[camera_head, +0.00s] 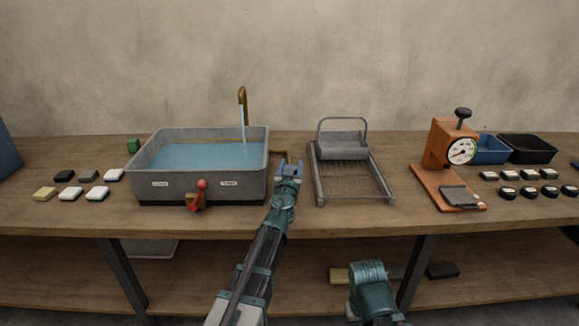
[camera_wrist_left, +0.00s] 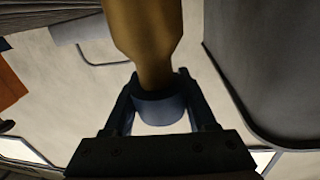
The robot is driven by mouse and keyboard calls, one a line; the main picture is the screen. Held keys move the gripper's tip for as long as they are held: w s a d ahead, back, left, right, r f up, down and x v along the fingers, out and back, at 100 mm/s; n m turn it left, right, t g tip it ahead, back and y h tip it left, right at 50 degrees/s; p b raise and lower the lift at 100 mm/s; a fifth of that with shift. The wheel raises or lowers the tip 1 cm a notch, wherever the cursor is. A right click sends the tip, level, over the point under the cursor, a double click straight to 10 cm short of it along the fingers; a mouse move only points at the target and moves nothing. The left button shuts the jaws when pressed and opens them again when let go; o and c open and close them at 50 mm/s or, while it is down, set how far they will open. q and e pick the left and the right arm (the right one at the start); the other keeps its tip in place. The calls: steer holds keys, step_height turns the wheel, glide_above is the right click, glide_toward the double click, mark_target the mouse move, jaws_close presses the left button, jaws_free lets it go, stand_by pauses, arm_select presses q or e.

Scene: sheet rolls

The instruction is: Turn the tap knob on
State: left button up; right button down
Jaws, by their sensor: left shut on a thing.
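A brass tap spout (camera_head: 242,95) stands behind the grey basin (camera_head: 257,172), and a stream of water falls from it into the basin. In the left wrist view, my left gripper (camera_wrist_left: 158,110) is shut on the tap knob, a blue-grey round piece (camera_wrist_left: 158,107) at the end of a brass stem (camera_wrist_left: 147,35).
A red-knobbed lever (camera_head: 201,186) is on the basin's front. A wire-mesh rack with a roller (camera_head: 342,148) stands close right of my left gripper. An orange dial press (camera_head: 440,150) stands further right. Small blocks (camera_head: 89,176) lie left of the basin.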

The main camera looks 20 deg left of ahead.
arm_select(q)
steer(key=shift+d+m+h, duration=0.1)
steer(key=shift+m+h, duration=0.5)
steer(key=shift+h, duration=0.2)
steer(key=o, duration=1.4)
steer(key=shift+c, duration=0.2)
